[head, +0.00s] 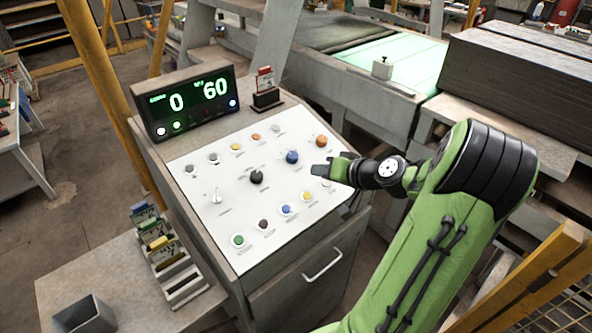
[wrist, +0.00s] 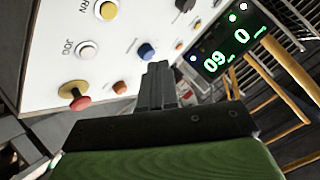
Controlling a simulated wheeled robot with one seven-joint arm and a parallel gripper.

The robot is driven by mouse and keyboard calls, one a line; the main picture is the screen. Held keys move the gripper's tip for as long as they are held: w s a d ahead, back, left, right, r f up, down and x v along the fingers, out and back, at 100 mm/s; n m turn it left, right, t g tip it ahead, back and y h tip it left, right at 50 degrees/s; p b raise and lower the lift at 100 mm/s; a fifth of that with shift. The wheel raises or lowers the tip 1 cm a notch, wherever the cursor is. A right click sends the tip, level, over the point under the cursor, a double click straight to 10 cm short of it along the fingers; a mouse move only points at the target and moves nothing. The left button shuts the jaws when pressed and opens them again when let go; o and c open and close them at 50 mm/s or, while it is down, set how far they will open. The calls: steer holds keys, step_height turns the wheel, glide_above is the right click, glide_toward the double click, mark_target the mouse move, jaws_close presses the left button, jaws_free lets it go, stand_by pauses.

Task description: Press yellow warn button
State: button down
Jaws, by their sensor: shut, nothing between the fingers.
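The yellow warn button (head: 305,196) is in the front row of the white sloped panel, between a blue and a white button. In the wrist view a yellow button (wrist: 105,9) sits at the top edge, beside a label cut off to "RN". My gripper (head: 318,170) is shut and empty over the right part of the panel, behind and slightly right of the yellow button in the head view. In the wrist view the closed fingers (wrist: 158,68) point toward the blue knob (wrist: 147,52), away from the yellow button. I see no contact with it.
The white JOG button (wrist: 85,50) and a red mushroom button (wrist: 75,97) are close by. An orange button (head: 321,141) and a black knob (head: 256,177) are also on the panel. A display (head: 190,101) reading 0 and 60 and a card holder (head: 266,92) stand behind it.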

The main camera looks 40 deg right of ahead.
mark_target(307, 195)
steer(key=f+b, duration=0.2)
steer(key=w+f+b, duration=0.1)
steer(key=f+b, duration=0.1)
steer(key=f, duration=0.1)
steer(key=w+f+b, duration=0.1)
steer(key=f+b, duration=0.2)
steer(key=shift+w+a+f, duration=0.1)
steer(key=shift+f, duration=0.05)
stand_by(0.4)
stand_by(1.8)
steer(key=shift+w+f+b, duration=0.1)
steer(key=shift+f+b, duration=0.25)
steer(key=shift+b, duration=0.1)
steer(key=shift+w+f+b, duration=0.1)
steer(key=shift+f+b, duration=0.3)
stand_by(0.3)
steer(key=shift+r, duration=0.1)
steer(key=shift+s+r+p, duration=0.25)
steer(key=shift+r+p, duration=0.25)
steer(key=shift+r, duration=0.2)
